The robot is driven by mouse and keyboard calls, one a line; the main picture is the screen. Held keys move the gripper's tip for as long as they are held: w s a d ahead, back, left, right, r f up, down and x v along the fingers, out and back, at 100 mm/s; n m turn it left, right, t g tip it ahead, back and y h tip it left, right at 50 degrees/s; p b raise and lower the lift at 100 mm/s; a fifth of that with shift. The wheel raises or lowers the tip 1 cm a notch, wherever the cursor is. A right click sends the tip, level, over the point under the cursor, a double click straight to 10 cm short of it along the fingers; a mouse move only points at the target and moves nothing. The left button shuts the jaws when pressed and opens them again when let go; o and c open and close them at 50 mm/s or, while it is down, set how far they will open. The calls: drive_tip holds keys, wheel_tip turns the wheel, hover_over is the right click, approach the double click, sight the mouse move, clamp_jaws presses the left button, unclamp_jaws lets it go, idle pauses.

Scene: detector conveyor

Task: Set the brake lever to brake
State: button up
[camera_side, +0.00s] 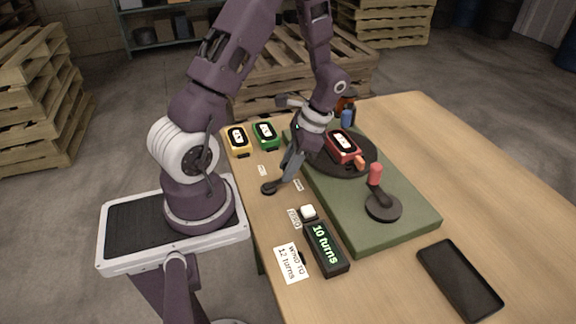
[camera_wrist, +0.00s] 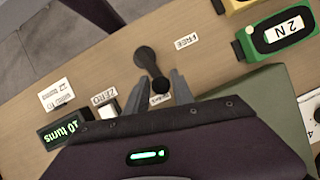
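The black brake lever (camera_wrist: 149,66) lies on the wooden table, with a round dark end and a narrow arm. In the wrist view its arm points toward a small white label (camera_wrist: 160,99) whose letters are too small to read surely. The FREE label (camera_wrist: 187,42) is off to the right of the lever. In the side view the lever's round end (camera_side: 268,188) shows near the table's left edge. My gripper (camera_wrist: 158,84) is open, its fingers on either side of the lever's far end with visible gaps. In the side view my gripper (camera_side: 284,176) is low over the lever.
A "10 turns" display (camera_side: 325,247), a white ZERO button (camera_side: 308,212) and a "wind to 12 turns" card (camera_side: 291,262) are nearby. A green board (camera_side: 345,215) carries a red-handled crank (camera_side: 376,178). Yellow (camera_side: 238,139) and green (camera_side: 265,134) units stand behind.

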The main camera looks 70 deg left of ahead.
drive_tip(key=shift+o, duration=1)
drive_tip(key=v, duration=0.7)
drive_tip(key=s+d+r+n+t, duration=0.1)
drive_tip(key=d+r+t, duration=0.3)
drive_tip(key=d+r, duration=0.55)
drive_tip(key=s+d+r+n+t+h, duration=0.1)
drive_tip(key=s+d+r+t, duration=0.4)
drive_tip(key=s+r, duration=0.3)
drive_tip(key=shift+s+d+n+t, duration=0.2)
drive_tip(key=shift+d+n+t, duration=0.15)
drive_tip(key=shift+d, duration=0.35)
